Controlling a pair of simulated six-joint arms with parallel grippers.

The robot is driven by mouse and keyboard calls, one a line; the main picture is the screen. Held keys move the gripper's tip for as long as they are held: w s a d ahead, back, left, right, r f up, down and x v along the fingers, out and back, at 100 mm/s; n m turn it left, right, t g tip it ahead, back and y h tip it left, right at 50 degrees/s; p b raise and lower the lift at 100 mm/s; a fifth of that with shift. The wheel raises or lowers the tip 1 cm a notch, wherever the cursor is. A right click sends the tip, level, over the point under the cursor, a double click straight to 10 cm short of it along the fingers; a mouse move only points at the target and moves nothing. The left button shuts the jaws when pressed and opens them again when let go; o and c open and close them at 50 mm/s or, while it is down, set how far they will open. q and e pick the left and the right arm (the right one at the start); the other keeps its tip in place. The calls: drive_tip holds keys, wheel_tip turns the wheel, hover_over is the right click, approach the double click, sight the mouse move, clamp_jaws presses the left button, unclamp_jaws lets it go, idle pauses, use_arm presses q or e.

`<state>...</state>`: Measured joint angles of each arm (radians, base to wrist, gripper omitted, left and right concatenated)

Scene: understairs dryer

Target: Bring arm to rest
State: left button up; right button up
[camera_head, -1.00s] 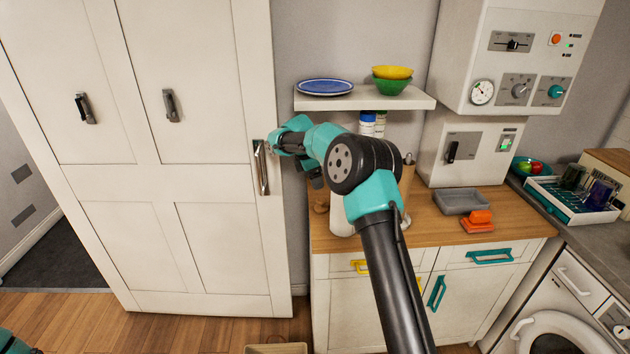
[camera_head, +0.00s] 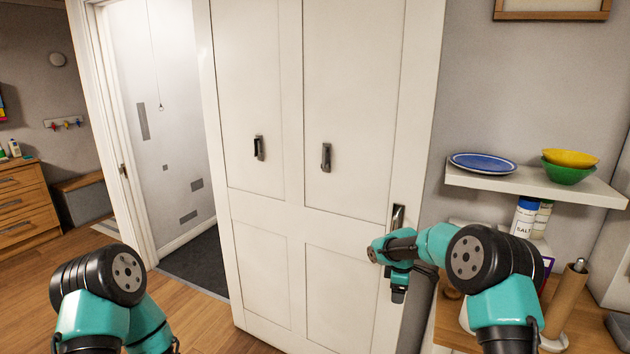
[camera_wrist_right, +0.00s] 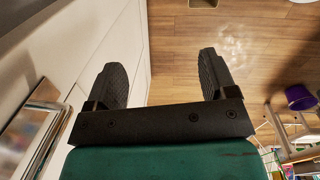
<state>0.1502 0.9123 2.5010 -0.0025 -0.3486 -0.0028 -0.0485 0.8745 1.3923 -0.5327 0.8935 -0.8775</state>
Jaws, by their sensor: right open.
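My right arm reaches in from the right in the head view, with its gripper (camera_head: 398,296) in front of the right edge of the white panelled door (camera_head: 270,215), just below the long metal door handle (camera_head: 398,217). In the right wrist view the gripper's two black fingers (camera_wrist_right: 163,65) are spread apart with nothing between them, above the wooden floor. The door and a metal handle (camera_wrist_right: 32,128) lie left of the fingers there, apart from them. My left arm shows at the lower left of the head view; its gripper is out of sight.
A doorway (camera_head: 170,140) stands open left of the door. On the right, a shelf (camera_head: 540,185) holds a blue plate (camera_head: 482,163) and yellow and green bowls (camera_head: 568,165). Below are a salt jar (camera_head: 523,218) and wooden worktop. A purple bucket (camera_wrist_right: 299,97) stands on the floor.

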drive_tip(key=s+a+f+m+y, duration=0.2)
drive_tip(key=s+a+f+m, duration=0.15)
drive_tip(key=s+f, duration=0.4)
drive_tip(key=s+a+f+m+y, duration=0.2)
drive_tip(key=s+a+f, duration=0.2)
drive_tip(key=s+f, duration=0.35)
drive_tip(key=s+d+f+m, duration=0.1)
drive_tip(key=s+f+m, duration=0.1)
drive_tip(key=s, duration=0.6)
drive_tip(key=s+f+m, duration=0.2)
drive_tip(key=s+m, duration=0.3)
drive_tip(key=s, duration=0.3)
drive_tip(key=s+d+f+m, duration=0.1)
drive_tip(key=s+f+m, duration=0.1)
drive_tip(key=s, duration=0.7)
drive_tip(key=shift+d+f+m, duration=0.2)
drive_tip(key=shift+d+m, duration=0.1)
drive_tip(key=shift+m, duration=0.55)
